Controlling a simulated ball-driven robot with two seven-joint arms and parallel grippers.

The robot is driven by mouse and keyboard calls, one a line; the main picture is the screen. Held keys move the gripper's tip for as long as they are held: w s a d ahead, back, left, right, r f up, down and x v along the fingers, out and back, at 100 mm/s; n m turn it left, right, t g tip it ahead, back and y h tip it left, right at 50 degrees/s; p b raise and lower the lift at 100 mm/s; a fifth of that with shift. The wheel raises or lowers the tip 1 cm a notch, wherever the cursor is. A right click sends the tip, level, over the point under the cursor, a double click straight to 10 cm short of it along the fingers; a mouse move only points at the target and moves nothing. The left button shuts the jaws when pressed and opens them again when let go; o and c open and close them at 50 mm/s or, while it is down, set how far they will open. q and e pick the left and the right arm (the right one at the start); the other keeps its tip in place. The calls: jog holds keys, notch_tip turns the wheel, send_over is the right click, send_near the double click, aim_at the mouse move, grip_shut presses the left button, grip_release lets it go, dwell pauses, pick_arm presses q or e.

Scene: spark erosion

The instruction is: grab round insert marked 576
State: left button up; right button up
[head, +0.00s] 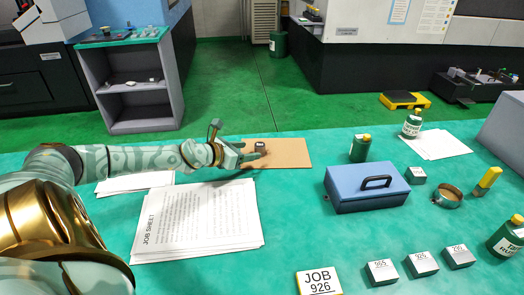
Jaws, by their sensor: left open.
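A small dark piece (260,146) with a pale marking sits on a brown board (291,153) in the middle of the table. Its marking is too small to read, and I cannot tell whether it is round. My left gripper (252,150) comes in from the left over the board's left part. It is open, with its fingertips close to the dark piece; I cannot tell whether they touch it. No 576 mark is legible anywhere. My right gripper is not in view.
A blue box (350,194) with a black handle stands right of centre. Several grey numbered blocks, one of them this block (381,272), lie at the front right. Green bottles (360,148), a metal ring (447,198) and job sheets (198,222) surround a clear central strip.

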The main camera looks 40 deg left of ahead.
aim_at(260, 144)
pick_arm(q)
jog(key=shift+x, duration=0.9)
jog(key=shift+w+a+f+b, duration=0.1)
jog(key=shift+w+b, duration=0.35)
jog(key=shift+w, duration=0.05)
jog(key=b+x, duration=0.1)
jog(key=x, duration=0.3)
jog(key=shift+w+a, duration=0.15)
jog(key=shift+a, duration=0.05)
grip_shut()
